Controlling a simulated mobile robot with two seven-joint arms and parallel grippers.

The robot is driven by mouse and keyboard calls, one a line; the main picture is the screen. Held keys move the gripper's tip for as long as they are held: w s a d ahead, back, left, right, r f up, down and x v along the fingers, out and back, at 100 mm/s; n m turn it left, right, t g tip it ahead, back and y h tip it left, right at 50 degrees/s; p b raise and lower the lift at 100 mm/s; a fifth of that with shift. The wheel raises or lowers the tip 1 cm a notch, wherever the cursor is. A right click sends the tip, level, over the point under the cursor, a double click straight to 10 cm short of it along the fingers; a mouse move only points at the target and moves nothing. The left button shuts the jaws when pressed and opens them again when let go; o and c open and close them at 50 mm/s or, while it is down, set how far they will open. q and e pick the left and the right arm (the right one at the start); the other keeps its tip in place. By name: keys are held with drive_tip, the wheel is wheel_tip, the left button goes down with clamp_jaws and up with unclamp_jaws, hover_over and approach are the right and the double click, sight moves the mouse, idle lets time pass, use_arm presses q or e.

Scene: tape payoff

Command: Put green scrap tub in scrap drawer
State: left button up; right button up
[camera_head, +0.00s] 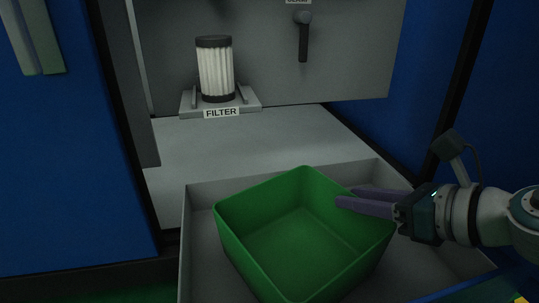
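The green scrap tub (285,240) is an open, empty square tub. It sits turned at an angle inside the pulled-out grey scrap drawer (200,250); whether its base rests flat on the drawer floor is hidden. My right gripper (346,196) comes in from the right. Its two purple fingers reach over the tub's right-hand rim, and the nearer finger shows in front of the inner wall. I cannot tell whether the fingers pinch the wall or stand apart from it. My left gripper is out of view.
Behind the drawer is a grey shelf (240,145) with a white pleated filter (216,72) on a holder labelled FILTER. A black handle (303,40) is on the back panel. Blue cabinet walls (70,150) flank the opening. The shelf's front is clear.

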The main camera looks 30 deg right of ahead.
drive_tip(key=shift+r, duration=0.1)
drive_tip(key=shift+s+d+r+p, duration=0.1)
drive_tip(key=shift+s+r+p, duration=0.2)
drive_tip(key=shift+p, duration=0.15)
drive_tip(key=p+v, duration=0.6)
drive_tip(key=v, duration=0.5)
drive_tip(key=shift+s+f, duration=0.1)
